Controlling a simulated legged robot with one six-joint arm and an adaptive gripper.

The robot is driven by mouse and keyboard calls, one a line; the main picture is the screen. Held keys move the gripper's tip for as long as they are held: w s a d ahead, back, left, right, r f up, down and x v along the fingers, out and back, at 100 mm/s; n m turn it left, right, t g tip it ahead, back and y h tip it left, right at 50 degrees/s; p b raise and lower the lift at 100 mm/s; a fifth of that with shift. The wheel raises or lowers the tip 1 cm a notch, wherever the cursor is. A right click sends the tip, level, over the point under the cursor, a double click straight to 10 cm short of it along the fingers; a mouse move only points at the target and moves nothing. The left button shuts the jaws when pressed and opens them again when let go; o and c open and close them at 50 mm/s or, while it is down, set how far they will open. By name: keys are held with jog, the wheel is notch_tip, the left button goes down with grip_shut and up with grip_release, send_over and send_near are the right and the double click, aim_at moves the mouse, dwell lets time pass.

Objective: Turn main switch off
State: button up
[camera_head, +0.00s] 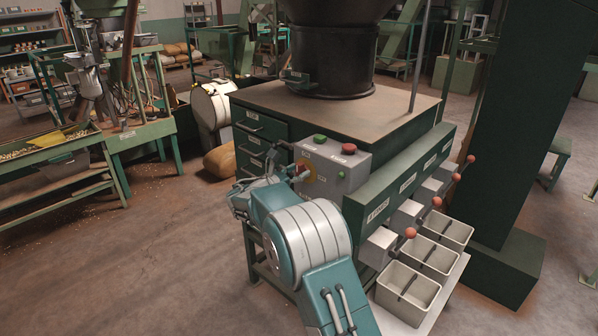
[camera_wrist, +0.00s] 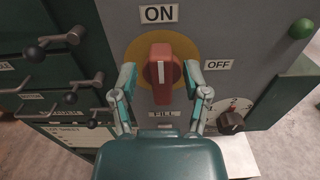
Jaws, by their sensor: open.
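The main switch (camera_wrist: 161,72) is a red rotary handle on a yellow disc, on a grey control box. It stands upright, its upper end toward the "ON" label (camera_wrist: 158,14); the "OFF" label (camera_wrist: 217,65) is to its right. In the head view the switch (camera_head: 300,170) is partly hidden by my arm, on the grey box (camera_head: 335,172). My gripper (camera_wrist: 160,82) is open, one finger on each side of the handle. I cannot tell whether either finger touches it. It also shows in the head view (camera_head: 285,177).
A small dark knob (camera_wrist: 231,122) with a dial sits right of my gripper. Green drawers (camera_wrist: 50,70) with protruding dark handles are on the left. The box top has a green button (camera_head: 320,139) and a red button (camera_head: 349,149). Red-knobbed levers and bins (camera_head: 408,290) stand at the right.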

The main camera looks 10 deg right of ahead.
jog(key=shift+w+d, duration=0.2)
jog(key=shift+d, duration=0.05)
jog(key=c, duration=0.8)
jog(key=shift+o, duration=0.2)
